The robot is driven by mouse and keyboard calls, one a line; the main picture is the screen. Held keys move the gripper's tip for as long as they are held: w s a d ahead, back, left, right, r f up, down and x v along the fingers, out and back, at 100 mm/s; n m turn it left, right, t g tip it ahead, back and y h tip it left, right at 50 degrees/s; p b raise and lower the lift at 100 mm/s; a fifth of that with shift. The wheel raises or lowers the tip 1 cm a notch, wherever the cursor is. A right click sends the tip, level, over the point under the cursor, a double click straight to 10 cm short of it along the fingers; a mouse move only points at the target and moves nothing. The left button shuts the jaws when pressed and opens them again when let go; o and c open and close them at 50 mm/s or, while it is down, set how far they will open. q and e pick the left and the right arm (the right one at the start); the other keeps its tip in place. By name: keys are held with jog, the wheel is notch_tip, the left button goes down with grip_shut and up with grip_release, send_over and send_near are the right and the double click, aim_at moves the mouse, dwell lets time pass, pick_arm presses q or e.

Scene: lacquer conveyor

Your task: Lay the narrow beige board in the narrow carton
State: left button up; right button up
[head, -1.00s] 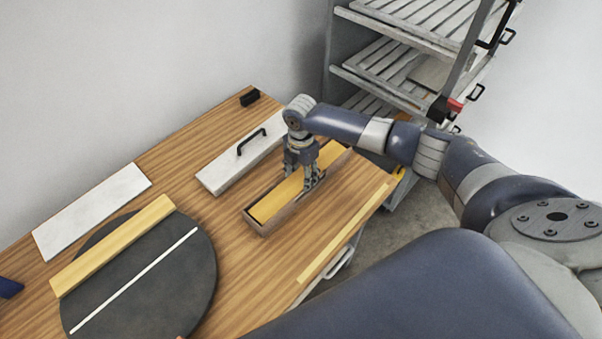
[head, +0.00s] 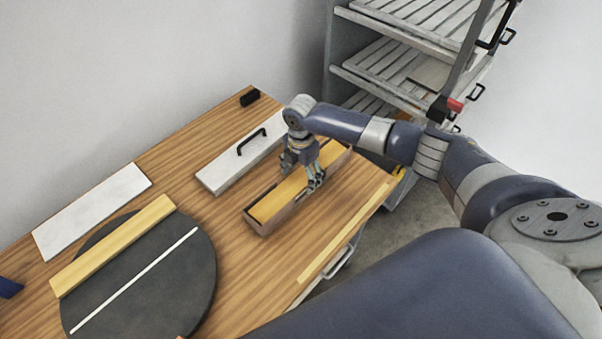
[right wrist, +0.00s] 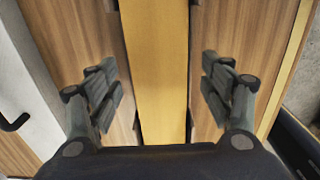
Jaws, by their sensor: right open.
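A narrow beige board (head: 275,206) lies inside the narrow carton (head: 262,229), an open brown box on the wooden table. It also shows in the right wrist view (right wrist: 157,70), lying between the carton's long walls (right wrist: 186,60). My right gripper (head: 315,182) is over the carton, pointing down, with its fingers apart. In the right wrist view the open fingers (right wrist: 160,92) stand on either side of the carton, and nothing is between them but the view of the board below. My left gripper is not seen.
A round dark disc (head: 180,285) carries another beige board (head: 115,243) and a thin white strip (head: 135,281). A white board (head: 92,211) lies behind it. A white lid with a black handle (head: 240,160) lies beside the carton. A slatted rack (head: 400,65) stands behind the table.

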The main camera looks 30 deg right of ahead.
notch_tip(320, 180, up, 12)
dwell(0.4)
jog(key=shift+f, duration=0.1)
dwell(0.4)
